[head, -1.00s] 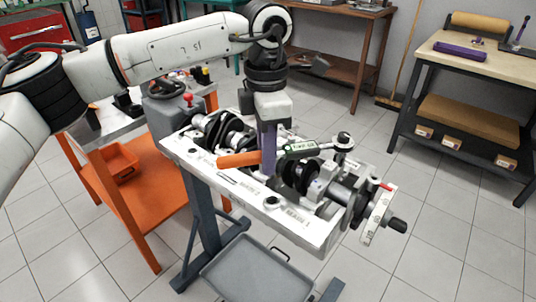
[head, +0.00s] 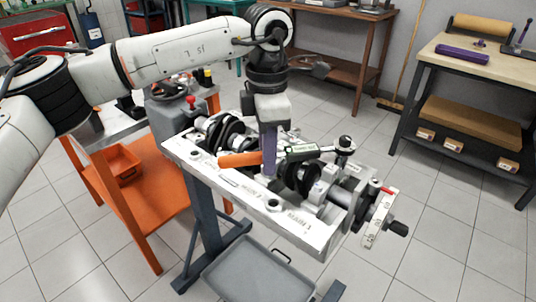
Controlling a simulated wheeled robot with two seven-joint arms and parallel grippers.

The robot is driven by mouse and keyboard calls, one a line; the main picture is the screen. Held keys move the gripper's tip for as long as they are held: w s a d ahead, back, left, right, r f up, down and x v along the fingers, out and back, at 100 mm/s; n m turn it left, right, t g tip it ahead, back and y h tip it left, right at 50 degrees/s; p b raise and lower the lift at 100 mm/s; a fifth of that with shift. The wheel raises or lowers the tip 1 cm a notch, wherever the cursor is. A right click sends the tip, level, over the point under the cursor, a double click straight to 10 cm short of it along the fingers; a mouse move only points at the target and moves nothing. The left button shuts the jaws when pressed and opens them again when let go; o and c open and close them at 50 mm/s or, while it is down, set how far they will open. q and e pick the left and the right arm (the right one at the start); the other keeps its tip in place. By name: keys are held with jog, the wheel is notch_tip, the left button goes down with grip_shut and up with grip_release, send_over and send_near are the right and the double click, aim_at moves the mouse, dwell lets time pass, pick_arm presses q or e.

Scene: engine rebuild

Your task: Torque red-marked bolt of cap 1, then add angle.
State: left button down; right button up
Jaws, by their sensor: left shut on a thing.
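My left gripper (head: 269,160) points down over the engine block and is shut on the torque wrench. The red-marked bolt and the bolt under the wrench head cannot be made out. My right gripper is not in view.
A white scale bar (head: 380,218) with a red tip and a dark crank handle (head: 398,228) stick out at the block's right end. A grey tray (head: 258,270) sits low on the stand. An orange cart (head: 160,190) stands at the left. A workbench (head: 480,65) stands at the right.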

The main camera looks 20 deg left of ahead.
pick_arm(q)
jog(key=shift+w+a+r+m+p, duration=0.1)
jog(key=shift+w+a+m+p, duration=0.2)
jog(key=shift+w, duration=0.1)
jog(key=shift+w+a+r+m+p, duration=0.1)
jog(key=shift+w+a+m+p, duration=0.1)
jog(key=shift+w+p, duration=0.15)
dwell(1.6)
jog(key=shift+s+d+f+n+b, duration=0.1)
jog(key=shift+s+d+n+b, duration=0.1)
jog(key=shift+s+d+n, duration=0.25)
jog(key=shift+s+d+n+b, duration=0.25)
jog(key=shift+s+n, duration=0.15)
jog(key=shift+s, duration=0.3)
jog(key=shift+s+d+f+n+b, duration=0.1)
jog(key=shift+s+d+n+b, duration=0.1)
jog(key=shift+s+d+n, duration=0.25)
dwell(2.5)
jog(key=shift+a+r, duration=0.1)
jog(key=shift+r, duration=0.2)
dwell(1.2)
